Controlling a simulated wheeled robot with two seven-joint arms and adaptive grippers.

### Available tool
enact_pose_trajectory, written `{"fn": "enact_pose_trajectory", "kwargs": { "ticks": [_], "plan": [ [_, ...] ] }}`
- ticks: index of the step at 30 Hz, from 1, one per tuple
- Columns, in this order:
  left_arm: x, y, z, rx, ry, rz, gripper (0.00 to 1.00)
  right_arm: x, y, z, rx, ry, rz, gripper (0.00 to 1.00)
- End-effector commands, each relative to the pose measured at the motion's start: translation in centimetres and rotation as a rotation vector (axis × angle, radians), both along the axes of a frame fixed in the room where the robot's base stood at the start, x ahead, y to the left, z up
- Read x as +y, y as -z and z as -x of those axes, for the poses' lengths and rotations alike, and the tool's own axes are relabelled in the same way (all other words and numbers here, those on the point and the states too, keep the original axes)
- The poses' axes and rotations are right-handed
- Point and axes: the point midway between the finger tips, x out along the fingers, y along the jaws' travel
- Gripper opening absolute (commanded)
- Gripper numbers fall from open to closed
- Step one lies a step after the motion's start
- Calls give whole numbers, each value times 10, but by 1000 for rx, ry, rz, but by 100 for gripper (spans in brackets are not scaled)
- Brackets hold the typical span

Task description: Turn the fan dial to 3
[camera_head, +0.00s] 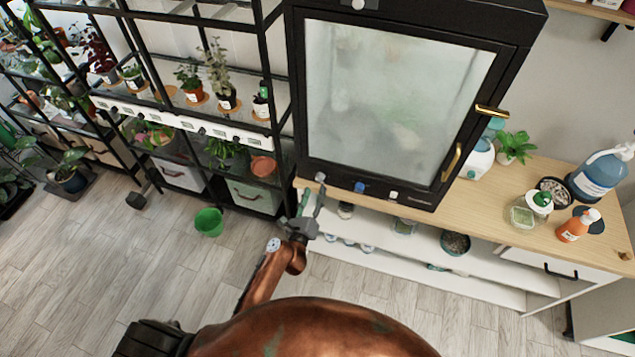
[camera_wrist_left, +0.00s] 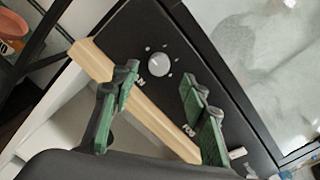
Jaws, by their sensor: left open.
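The black cabinet (camera_head: 410,203) stands on a wooden-topped bench, with a row of knobs along its lower front. The leftmost white knob (camera_head: 321,177), near my left gripper (camera_head: 311,202), appears to be the fan dial. In the left wrist view it is a round white dial (camera_wrist_left: 158,65) with small marks around it; its setting is too small to read. My left gripper (camera_wrist_left: 162,80) is open, its green-padded fingers on either side of the dial's line. It appears apart from the dial. A finger partly covers a label below the dial. My right gripper is not in view.
The wooden bench edge (camera_wrist_left: 150,110) runs just below the panel. Bottles and a small plant (camera_head: 515,146) stand on the right of the bench. A green pot (camera_head: 209,222) is on the floor.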

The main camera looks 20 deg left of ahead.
Motion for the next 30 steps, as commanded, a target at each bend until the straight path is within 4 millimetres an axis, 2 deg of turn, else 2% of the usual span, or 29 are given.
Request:
{"fn": "enact_pose_trajectory", "kwargs": {
  "ticks": [1,6,11,21,30],
  "plan": [
    [0,0,-10,-1,0,-2,41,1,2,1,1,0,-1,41],
    [0,1,-36,0,2,-3,41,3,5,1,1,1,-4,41],
    [1,1,-50,0,1,-4,41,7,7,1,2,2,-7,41],
    [1,0,-54,0,1,-5,41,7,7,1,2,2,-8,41],
    [1,1,-53,0,1,-5,20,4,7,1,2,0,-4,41]
  ]
}}
